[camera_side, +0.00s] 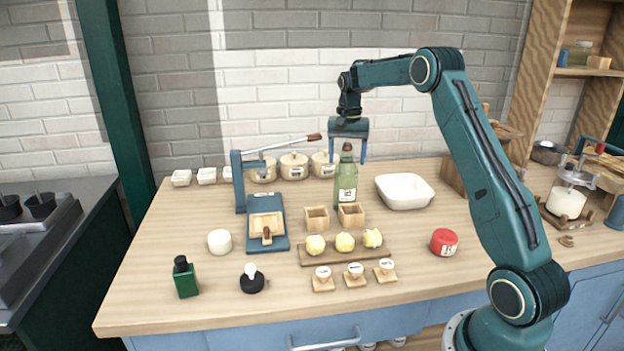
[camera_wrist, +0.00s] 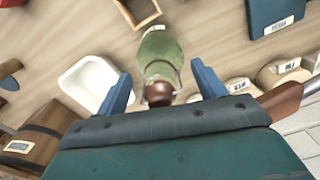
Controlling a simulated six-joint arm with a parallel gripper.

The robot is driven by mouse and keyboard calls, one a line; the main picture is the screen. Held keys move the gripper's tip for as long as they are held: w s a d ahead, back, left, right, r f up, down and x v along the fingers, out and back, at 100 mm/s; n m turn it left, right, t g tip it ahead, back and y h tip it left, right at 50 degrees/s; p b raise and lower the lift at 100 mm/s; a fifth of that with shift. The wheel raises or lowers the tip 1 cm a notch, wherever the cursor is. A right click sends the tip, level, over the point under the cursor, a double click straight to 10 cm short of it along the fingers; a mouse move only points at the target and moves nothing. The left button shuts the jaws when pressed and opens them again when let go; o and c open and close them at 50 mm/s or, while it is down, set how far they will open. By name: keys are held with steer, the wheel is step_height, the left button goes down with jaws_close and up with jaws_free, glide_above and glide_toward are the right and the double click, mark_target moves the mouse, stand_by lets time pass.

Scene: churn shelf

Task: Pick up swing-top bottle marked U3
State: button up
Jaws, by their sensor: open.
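A green swing-top bottle (camera_side: 345,188) with a brown stopper and a white label stands upright on the wooden table. The label's marking is too small to read. My gripper (camera_side: 348,158) points down over the bottle, with its two blue fingers open on either side of the bottle's top. In the wrist view the bottle (camera_wrist: 160,58) and its brown stopper lie between the open fingers of my gripper (camera_wrist: 160,88), with a gap visible on both sides.
A white basin (camera_side: 404,191) stands to the right. Two small wooden boxes (camera_side: 318,219) sit just in front of the bottle. Lidded crocks (camera_side: 294,166) and a press lever with a brown handle (camera_side: 285,145) are close at the left. A red jar (camera_side: 444,242) is at front right.

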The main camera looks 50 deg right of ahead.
jaws_close()
stand_by(0.4)
steer(key=shift+r, duration=5.05)
